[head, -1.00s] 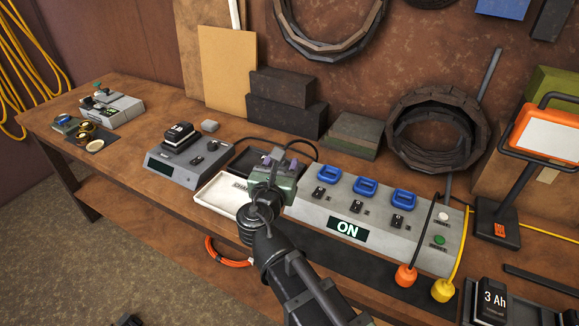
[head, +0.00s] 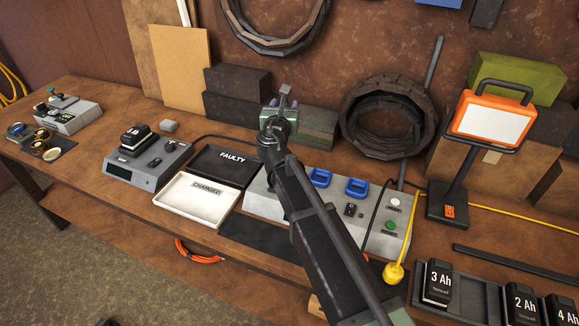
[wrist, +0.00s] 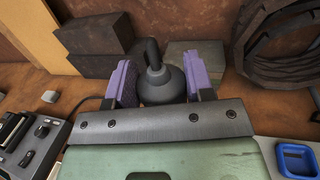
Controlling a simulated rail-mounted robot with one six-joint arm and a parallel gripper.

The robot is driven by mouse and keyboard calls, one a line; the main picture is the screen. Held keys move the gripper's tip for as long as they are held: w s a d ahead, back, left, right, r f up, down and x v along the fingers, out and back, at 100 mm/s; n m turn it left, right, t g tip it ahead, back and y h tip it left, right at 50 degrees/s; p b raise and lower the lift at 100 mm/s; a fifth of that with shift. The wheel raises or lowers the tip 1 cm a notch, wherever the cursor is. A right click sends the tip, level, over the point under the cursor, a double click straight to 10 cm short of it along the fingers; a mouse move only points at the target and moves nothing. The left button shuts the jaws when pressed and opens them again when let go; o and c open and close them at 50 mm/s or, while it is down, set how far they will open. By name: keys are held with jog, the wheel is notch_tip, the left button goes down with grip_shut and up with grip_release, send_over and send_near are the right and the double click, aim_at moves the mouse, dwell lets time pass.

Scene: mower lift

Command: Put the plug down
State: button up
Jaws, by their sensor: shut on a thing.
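The plug (wrist: 158,84) is dark grey and rounded, with a thick stem pointing up. In the wrist view it sits between the two purple finger pads of my gripper (wrist: 156,82), which is shut on it. In the head view my gripper (head: 281,104) is raised at the back of the bench, above and behind the grey power unit (head: 262,196). The plug is hard to make out there. Blue sockets (head: 357,187) show on top of the unit. My arm hides part of its front.
A white CHARGED tray (head: 192,216) and a black FAULTY tray (head: 257,158) lie left of the unit. A yellow plug (head: 393,272) hangs at its front right. A work lamp (head: 490,118) and a dark coil (head: 385,120) stand to the right. Dark blocks (head: 237,82) stand behind.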

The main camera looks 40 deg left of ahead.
notch_tip(320, 180, down, 18)
jog(key=b, duration=1.6)
jog(key=shift+f, duration=0.2)
jog(key=o, duration=1)
jog(key=shift+c, duration=0.2)
jog(key=shift+r+p, duration=0.3)
jog(key=shift+r, duration=0.15)
jog(key=v, duration=1.2)
jog(key=shift+f, duration=0.1)
